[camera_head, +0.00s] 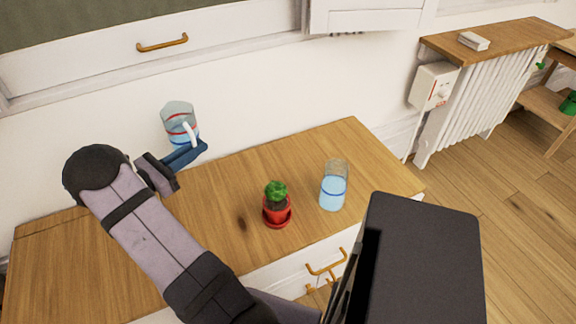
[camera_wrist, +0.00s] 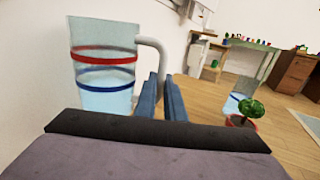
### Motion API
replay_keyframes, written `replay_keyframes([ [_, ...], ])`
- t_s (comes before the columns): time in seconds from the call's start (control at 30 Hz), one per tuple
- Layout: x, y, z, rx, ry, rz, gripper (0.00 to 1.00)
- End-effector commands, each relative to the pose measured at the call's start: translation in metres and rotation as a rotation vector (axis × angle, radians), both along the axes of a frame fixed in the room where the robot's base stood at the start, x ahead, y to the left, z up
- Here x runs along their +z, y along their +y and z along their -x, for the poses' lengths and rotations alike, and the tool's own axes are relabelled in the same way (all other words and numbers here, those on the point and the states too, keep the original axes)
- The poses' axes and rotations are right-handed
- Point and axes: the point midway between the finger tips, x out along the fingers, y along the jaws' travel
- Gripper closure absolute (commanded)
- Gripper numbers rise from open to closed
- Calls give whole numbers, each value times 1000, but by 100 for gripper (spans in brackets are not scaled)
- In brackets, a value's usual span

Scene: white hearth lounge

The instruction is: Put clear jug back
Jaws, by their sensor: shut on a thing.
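The clear jug (camera_head: 178,118) has a red band, a blue band, light blue liquid inside and a white handle. My gripper (camera_head: 203,147) is shut on the jug's handle and holds the jug roughly upright near the white wall at the back of the wooden counter. In the wrist view the jug (camera_wrist: 104,68) is at the left, with its handle running to my gripper's blue fingers (camera_wrist: 162,92). Whether the jug's base touches the counter is hidden behind my gripper.
A red-potted plant (camera_head: 276,208) and a clear glass of blue liquid (camera_head: 333,187) stand on the counter (camera_head: 230,180) to the right. The counter between jug and plant is clear. A white cabinet (camera_head: 110,48) hangs above. A radiator (camera_head: 480,105) stands further right.

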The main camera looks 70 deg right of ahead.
Motion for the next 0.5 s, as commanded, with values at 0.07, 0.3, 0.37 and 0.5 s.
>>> replay_keyframes([
  [0.07, -14, -34, 26, -90, -6, 7, 100],
  [0.3, -22, -111, 110, -322, -2, 13, 100],
  [0.37, -23, -125, 132, -373, -1, 14, 100],
  [0.5, -24, -149, 178, -473, 2, 16, 100],
])
